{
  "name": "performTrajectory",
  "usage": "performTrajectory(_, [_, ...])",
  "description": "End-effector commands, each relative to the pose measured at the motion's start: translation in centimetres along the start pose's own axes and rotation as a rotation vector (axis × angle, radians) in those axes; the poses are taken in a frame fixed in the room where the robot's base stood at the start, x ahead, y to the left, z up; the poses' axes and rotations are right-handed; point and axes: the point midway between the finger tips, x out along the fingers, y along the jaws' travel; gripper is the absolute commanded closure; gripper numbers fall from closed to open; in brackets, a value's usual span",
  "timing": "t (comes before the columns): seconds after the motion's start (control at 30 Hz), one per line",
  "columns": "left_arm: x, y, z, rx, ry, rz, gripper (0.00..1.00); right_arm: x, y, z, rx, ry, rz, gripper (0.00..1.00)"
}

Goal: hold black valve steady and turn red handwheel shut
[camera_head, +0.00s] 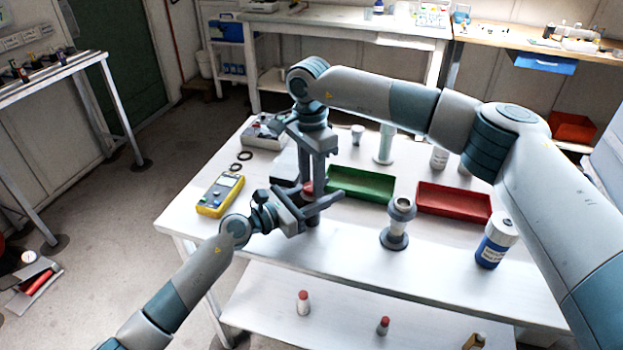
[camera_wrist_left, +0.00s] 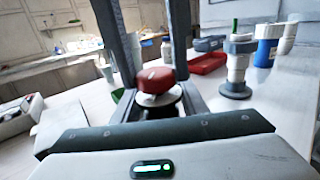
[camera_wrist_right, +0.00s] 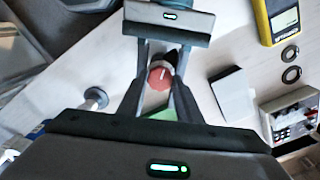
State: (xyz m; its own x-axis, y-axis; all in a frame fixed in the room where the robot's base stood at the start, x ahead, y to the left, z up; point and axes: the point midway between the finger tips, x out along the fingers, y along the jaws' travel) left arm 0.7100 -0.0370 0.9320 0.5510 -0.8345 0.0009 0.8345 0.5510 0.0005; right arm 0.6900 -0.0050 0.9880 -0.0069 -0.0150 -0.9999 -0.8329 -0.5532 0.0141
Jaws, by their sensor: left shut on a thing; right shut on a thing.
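The red handwheel (camera_head: 308,187) sits on top of the black valve (camera_head: 313,220), near the left-middle of the white table. The handwheel also shows in the left wrist view (camera_wrist_left: 160,77) and in the right wrist view (camera_wrist_right: 160,77). My left gripper (camera_head: 314,205) comes in level from the front left and is shut on the black valve, just below the wheel. My right gripper (camera_head: 313,184) reaches down from above and is shut on the red handwheel, one finger at each side. Most of the valve body is hidden by the fingers.
A green tray (camera_head: 361,196) and a red tray (camera_head: 455,203) lie to the right. A grey fitting (camera_head: 396,232) and blue-labelled bottle (camera_head: 496,244) stand in front of the red tray. A yellow meter (camera_head: 220,195), dark rings (camera_head: 240,161) and grey instrument (camera_head: 263,133) are left.

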Motion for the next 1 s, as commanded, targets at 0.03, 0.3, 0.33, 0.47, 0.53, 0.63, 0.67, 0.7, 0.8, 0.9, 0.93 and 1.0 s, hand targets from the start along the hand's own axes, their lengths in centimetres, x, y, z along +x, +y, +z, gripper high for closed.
performTrajectory(0.03, [-0.04,0.00,-0.28,-0.001,0.004,0.000,0.91,-0.06,-0.03,0.02,0.043,0.001,-0.001,0.91])
performTrajectory(0.3, [-0.04,-0.01,-0.28,0.000,0.005,0.000,0.91,-0.06,-0.02,0.03,0.300,0.001,0.000,0.91])
performTrajectory(0.33, [-0.04,-0.01,-0.28,0.000,0.005,0.000,0.91,-0.06,-0.02,0.03,0.327,0.001,0.000,0.91])
performTrajectory(0.47, [-0.04,-0.02,-0.28,0.000,0.005,0.000,0.91,-0.06,-0.01,0.03,0.441,0.000,0.001,0.91])
performTrajectory(0.53, [-0.04,-0.03,-0.29,0.000,0.005,0.000,0.91,-0.06,-0.01,0.04,0.495,0.000,0.001,0.91])
performTrajectory(0.63, [-0.03,-0.03,-0.29,0.000,0.005,-0.001,0.91,-0.06,-0.01,0.03,0.562,0.000,0.001,0.91])
performTrajectory(0.67, [-0.03,-0.04,-0.29,0.000,0.005,-0.001,0.91,-0.06,-0.01,0.04,0.579,0.000,0.001,0.91])
performTrajectory(0.7, [-0.03,-0.04,-0.29,0.000,0.005,-0.001,0.91,-0.06,-0.01,0.04,0.599,0.000,0.002,0.91])
performTrajectory(0.8, [-0.03,-0.04,-0.29,0.000,0.005,-0.001,0.91,-0.06,0.00,0.04,0.642,0.000,0.002,0.91])
performTrajectory(0.9, [-0.03,-0.05,-0.29,0.000,0.005,-0.001,0.91,-0.07,-0.01,0.04,0.669,0.000,0.002,0.91])
performTrajectory(0.93, [-0.03,-0.06,-0.29,0.000,0.005,-0.001,0.91,-0.07,-0.01,0.03,0.674,0.000,0.002,0.91])
performTrajectory(1.0, [-0.03,-0.06,-0.29,0.000,0.005,-0.001,0.91,-0.07,-0.01,0.03,0.683,0.000,0.002,0.91])
